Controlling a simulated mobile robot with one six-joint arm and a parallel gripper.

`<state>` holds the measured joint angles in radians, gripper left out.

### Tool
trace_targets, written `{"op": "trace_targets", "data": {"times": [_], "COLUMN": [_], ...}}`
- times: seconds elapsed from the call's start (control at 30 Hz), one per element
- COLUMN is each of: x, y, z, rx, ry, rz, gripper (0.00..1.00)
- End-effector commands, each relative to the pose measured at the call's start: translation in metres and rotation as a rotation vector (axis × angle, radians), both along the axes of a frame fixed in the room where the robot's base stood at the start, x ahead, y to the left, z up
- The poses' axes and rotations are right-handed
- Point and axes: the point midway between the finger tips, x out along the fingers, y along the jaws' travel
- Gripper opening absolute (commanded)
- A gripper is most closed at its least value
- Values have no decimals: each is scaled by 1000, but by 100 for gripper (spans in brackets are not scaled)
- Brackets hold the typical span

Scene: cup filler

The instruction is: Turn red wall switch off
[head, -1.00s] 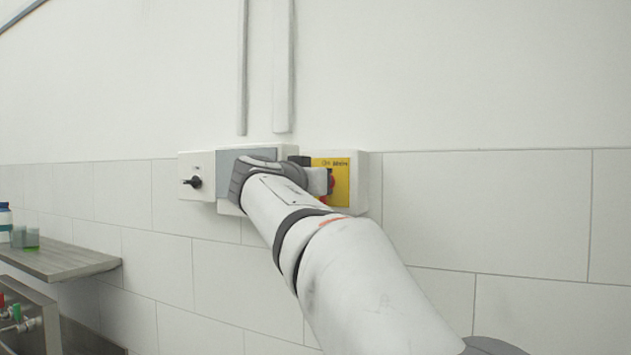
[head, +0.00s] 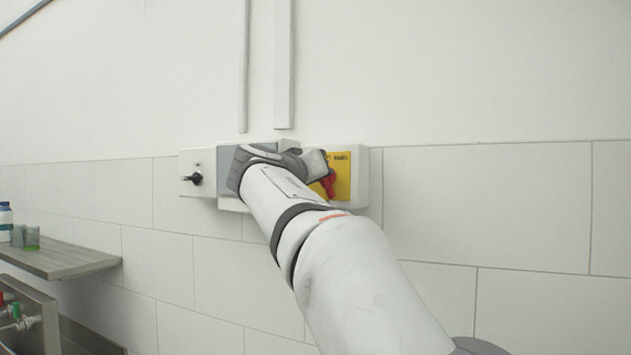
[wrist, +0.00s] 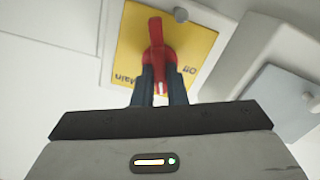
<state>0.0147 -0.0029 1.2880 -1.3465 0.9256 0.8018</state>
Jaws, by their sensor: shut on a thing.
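The red wall switch (head: 329,183) sits on a yellow plate (head: 342,168) on a white wall box (head: 361,190). My gripper (head: 322,178) is at the switch and hides its left side in the head view. In the wrist view the red switch (wrist: 156,60) stands on the yellow plate (wrist: 185,45), which shows the words "Off" and "Main". The two dark fingers of my gripper (wrist: 158,82) are shut on the near part of the red handle. The far end of the handle sticks out beyond the fingertips.
A grey-fronted box (head: 228,160) and a white box with a black knob (head: 194,178) sit left of the yellow plate. A shelf with a bottle and green cups (head: 31,238) is at the far left. The wall to the right is bare.

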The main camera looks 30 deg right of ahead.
Motion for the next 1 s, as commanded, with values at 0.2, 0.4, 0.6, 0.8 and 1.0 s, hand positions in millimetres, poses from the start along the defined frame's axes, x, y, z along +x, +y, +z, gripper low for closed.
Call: {"op": "trace_targets", "data": {"times": [0.2, 0.4, 0.6, 0.8, 1.0], "x": [0, 1, 1, 1, 1], "y": [0, 1, 1, 2, 2], "z": [1, 2, 2, 2, 1], "rx": [-128, -246, -364, -479, -582], "ry": [156, 306, 457, 604, 734], "rz": [0, 0, -1, -2, -3], "gripper": [0, 0, 0, 0, 0]}}
